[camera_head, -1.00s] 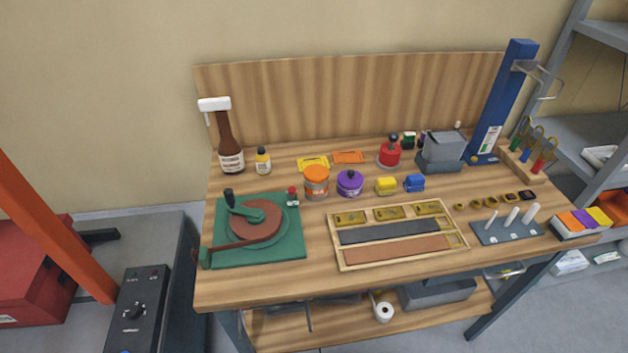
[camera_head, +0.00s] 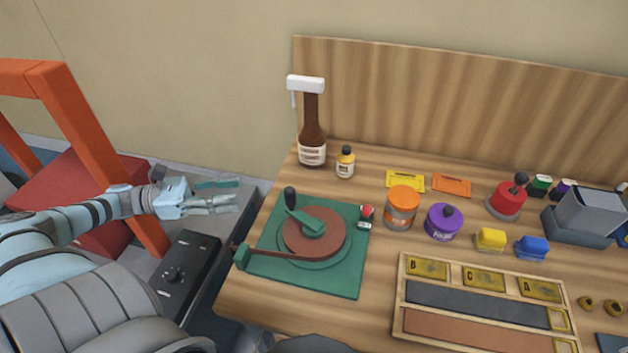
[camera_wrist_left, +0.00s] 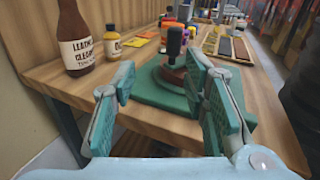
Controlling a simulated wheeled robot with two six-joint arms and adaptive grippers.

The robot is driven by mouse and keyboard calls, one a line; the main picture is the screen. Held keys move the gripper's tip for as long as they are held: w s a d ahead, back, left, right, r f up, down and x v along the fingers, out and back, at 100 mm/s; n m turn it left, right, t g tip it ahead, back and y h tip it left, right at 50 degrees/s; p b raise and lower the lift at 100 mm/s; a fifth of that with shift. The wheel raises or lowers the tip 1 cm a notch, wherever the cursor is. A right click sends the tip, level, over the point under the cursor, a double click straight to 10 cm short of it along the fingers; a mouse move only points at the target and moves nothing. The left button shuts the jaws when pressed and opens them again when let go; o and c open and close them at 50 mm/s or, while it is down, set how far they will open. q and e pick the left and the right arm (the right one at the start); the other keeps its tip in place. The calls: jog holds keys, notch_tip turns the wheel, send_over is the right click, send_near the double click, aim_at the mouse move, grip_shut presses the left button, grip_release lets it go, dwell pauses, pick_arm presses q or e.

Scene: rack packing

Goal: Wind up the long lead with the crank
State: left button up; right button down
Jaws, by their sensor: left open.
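The winder is a green base plate (camera_head: 340,277) at the left end of the wooden bench, with a round brown reel (camera_head: 330,235) on it. A green crank arm with an upright black handle (camera_head: 291,198) sits on top of the reel. A brown strip, which looks like the lead (camera_head: 277,252), runs from the reel to a green block at the plate's left corner. My left gripper (camera_head: 235,197) is open and empty, left of the bench and apart from the winder. In the left wrist view the black handle (camera_wrist_left: 174,42) shows between and beyond the open fingers. My right gripper is not in view.
A brown bottle (camera_head: 312,140) and a small yellow bottle (camera_head: 345,162) stand behind the winder. Orange (camera_head: 402,208) and purple (camera_head: 444,222) jars stand to its right. A wooden tray (camera_head: 398,310) lies front right. A black control box (camera_head: 186,270) is below my left arm.

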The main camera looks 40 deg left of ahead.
pick_arm(q)
jog(key=d+m, duration=0.1)
jog(key=h+b, duration=0.1)
send_near(290, 189)
jog(key=d, duration=0.2)
jog(key=shift+g, duration=0.3)
jog(key=x, duration=0.2)
jog(key=w+b+x, duration=0.1)
jog(key=x, duration=0.2)
jog(key=a+x, duration=0.1)
jog(key=x, duration=0.2)
jog(key=shift+w+f, duration=0.25)
jog(key=shift+w, duration=0.05)
jog(key=shift+w+d+r, duration=0.1)
jog(key=shift+d, duration=0.05)
jog(key=shift+s+r, duration=0.1)
jog(key=shift+s, duration=0.2)
jog(key=shift+c, duration=0.4)
jog(key=shift+w, duration=0.1)
grip_shut()
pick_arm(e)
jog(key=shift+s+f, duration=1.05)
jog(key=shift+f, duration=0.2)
